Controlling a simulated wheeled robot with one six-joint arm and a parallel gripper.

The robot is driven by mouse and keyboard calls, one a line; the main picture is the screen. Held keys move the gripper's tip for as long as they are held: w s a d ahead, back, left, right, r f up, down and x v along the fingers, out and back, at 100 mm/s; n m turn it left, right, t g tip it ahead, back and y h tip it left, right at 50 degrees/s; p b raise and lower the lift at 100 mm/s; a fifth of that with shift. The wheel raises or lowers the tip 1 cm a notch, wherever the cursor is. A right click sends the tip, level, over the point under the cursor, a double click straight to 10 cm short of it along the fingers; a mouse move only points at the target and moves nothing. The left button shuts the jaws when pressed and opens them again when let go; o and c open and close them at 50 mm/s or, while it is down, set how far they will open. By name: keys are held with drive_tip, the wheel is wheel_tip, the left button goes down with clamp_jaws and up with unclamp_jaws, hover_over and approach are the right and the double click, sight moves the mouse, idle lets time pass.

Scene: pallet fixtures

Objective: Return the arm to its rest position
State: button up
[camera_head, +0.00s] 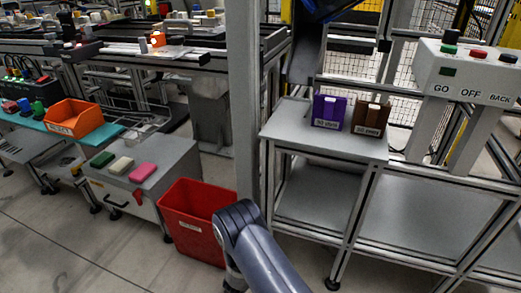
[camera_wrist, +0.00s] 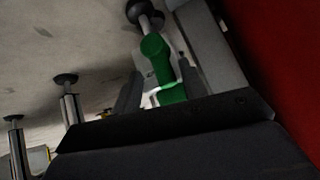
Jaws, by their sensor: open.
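My arm (camera_head: 258,255) shows in the head view, bent and low in front of the red bin; its gripper is out of sight there. In the wrist view my gripper (camera_wrist: 160,88) is open, its dark fingers pointing toward the top of the picture. A green handle-like part (camera_wrist: 157,58) shows between and beyond the fingers. I cannot tell whether they touch it.
The red bin (camera_head: 187,247) stands close to my arm, left of a grey post (camera_head: 246,100). A grey cabinet (camera_head: 187,158) carries several coloured blocks. A grey table (camera_head: 285,131) holds purple (camera_head: 328,110) and brown (camera_head: 370,117) boxes. Floor is clear at lower left.

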drive_tip(key=shift+d+y, duration=0.25)
drive_tip(key=shift+y, duration=0.15)
drive_tip(key=shift+s+d+m+t, duration=0.1)
drive_tip(key=shift+m+t, duration=0.2)
drive_tip(key=shift+m, duration=0.1)
